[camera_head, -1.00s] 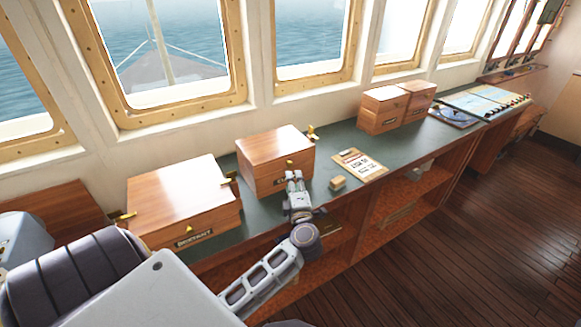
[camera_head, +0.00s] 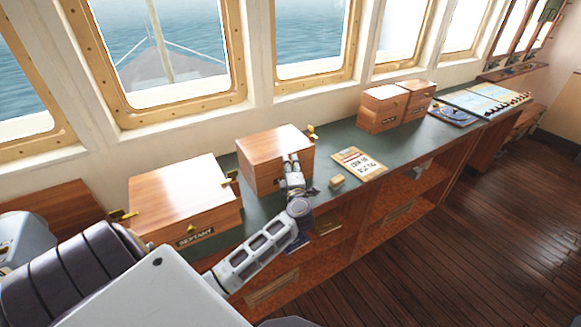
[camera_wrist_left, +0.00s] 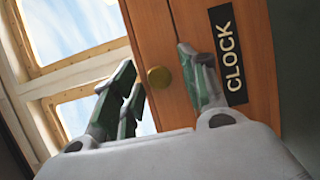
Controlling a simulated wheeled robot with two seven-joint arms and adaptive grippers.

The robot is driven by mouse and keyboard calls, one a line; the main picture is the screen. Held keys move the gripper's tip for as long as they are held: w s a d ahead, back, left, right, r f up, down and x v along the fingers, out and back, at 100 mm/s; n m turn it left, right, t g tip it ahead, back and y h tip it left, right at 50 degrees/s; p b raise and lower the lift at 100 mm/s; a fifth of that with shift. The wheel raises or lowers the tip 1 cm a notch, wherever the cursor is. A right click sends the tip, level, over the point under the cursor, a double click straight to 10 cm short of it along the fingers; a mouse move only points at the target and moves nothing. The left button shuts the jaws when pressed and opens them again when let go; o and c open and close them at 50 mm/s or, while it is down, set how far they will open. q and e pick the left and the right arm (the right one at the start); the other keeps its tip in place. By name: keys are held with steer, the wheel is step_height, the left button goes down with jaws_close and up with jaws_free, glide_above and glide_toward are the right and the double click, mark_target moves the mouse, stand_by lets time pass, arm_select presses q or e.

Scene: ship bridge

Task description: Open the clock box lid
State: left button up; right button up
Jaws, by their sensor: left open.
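The clock box (camera_head: 262,152) is a closed wooden box on the green counter. In the left wrist view its front (camera_wrist_left: 160,30) shows a black CLOCK label (camera_wrist_left: 228,55), a lid seam and a round brass knob (camera_wrist_left: 159,77). My left gripper (camera_head: 291,160) is at the front of the box, its fingers near the top edge. In the wrist view the left gripper (camera_wrist_left: 160,75) is open, with the knob seen between its fingers. I cannot tell whether a finger touches the box. The gripper hides the knob in the head view. My right gripper is not in view.
A larger SEXTANT box (camera_head: 180,190) stands to the left on the counter (camera_head: 335,150). A small wooden block (camera_head: 337,181) and a clipboard (camera_head: 359,164) lie to the right. Two smaller boxes (camera_head: 383,108) stand farther along. Windows line the back.

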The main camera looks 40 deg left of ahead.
arm_select(q)
jaws_close()
stand_by(0.3)
steer(key=shift+r, duration=0.1)
